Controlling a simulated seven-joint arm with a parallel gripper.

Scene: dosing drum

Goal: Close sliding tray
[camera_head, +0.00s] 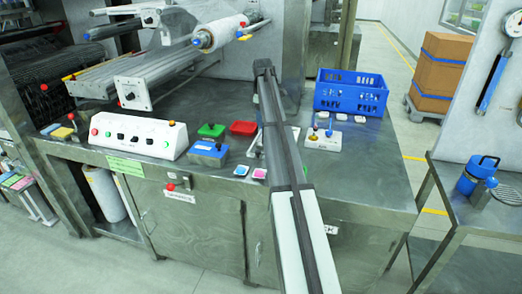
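My arm reaches up from the bottom centre over the steel cabinet. Its dark far end, where my gripper (264,68) appears to be, is above the back of the worktop. The fingers are too small and dark to show whether they are open, and I see nothing held. I cannot clearly identify the sliding tray. A low rack with coloured pads (17,181) juts out at the far left edge, well away from my gripper. I cannot tell whether it is the tray. No dosing drum is clearly recognisable.
On the steel worktop (362,180) stand a white control box (138,136), a blue crate (350,93) and small coloured button boxes. A roller machine (160,60) stands behind. A side table with a blue canister (478,174) is at right. Floor is open between them.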

